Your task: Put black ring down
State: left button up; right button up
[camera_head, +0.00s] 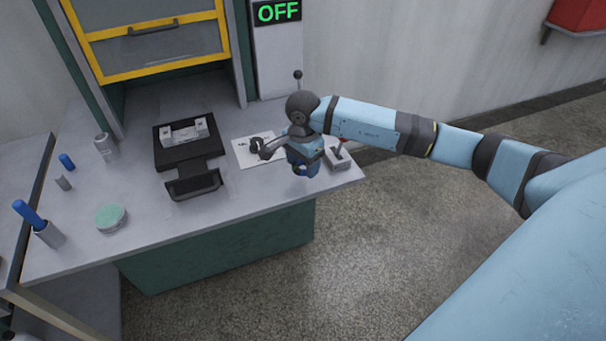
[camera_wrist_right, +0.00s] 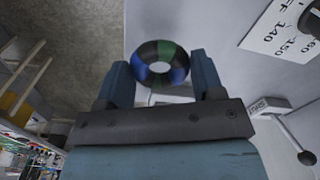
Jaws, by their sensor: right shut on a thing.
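The black ring (camera_wrist_right: 160,50), glossy with blue and green sheen, shows in the right wrist view between the tips of my right gripper (camera_wrist_right: 162,75). My right gripper is shut on it, and the ring's hole faces the camera. In the head view my right gripper (camera_head: 301,170) points down near the front right edge of the workbench (camera_head: 240,215). The ring is too small or hidden to make out there. I cannot tell whether the ring touches anything below. My left gripper is not in view.
A dark knob (camera_head: 258,146) on a white dial plate (camera_head: 240,158) is left of the gripper. A lever box (camera_head: 340,158) stands close on its right. A black fixture (camera_head: 190,150) and a green-topped round tin (camera_head: 110,217) are further left. Free bench lies between them.

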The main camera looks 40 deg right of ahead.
aim_at(303, 183)
notch_tip(303, 183, down, 5)
jog(key=shift+r, duration=0.15)
jog(key=shift+f, duration=0.2)
jog(key=o, duration=0.9)
